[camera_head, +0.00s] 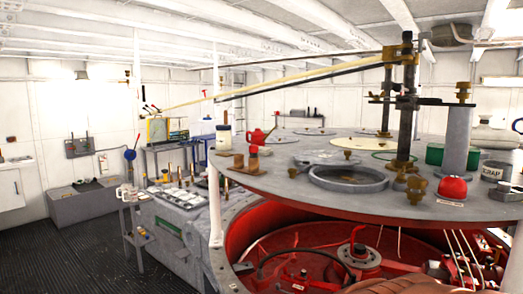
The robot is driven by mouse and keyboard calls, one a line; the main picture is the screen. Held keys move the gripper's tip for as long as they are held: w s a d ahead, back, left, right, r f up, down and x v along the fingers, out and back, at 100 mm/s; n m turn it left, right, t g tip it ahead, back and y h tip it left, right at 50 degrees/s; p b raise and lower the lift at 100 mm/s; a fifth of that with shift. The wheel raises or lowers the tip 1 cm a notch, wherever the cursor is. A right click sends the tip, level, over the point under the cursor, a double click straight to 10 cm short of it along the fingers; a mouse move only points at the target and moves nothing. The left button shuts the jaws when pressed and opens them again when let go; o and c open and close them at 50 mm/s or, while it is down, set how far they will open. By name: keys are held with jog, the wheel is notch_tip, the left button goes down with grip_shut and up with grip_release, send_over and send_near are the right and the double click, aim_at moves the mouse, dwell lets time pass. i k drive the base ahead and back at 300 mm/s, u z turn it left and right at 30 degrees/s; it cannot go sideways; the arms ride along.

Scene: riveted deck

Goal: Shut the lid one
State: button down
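I cannot tell which of these is lid one, or whether the ring is open or covered. My gripper is not in view.
A red can (257,136), a red knob (452,188), a dark post (405,110) and a grey cylinder (457,138) stand on the plate. A grey workbench (175,225) is left of the drum. Dark ribbed floor (70,255) is clear at lower left.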

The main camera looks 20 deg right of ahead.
aim_at(319, 158)
jog(key=u, duration=0.85)
jog(key=i, duration=2.95)
jog(key=z, duration=1.25)
jog(key=i, duration=0.6)
jog(key=z, duration=0.45)
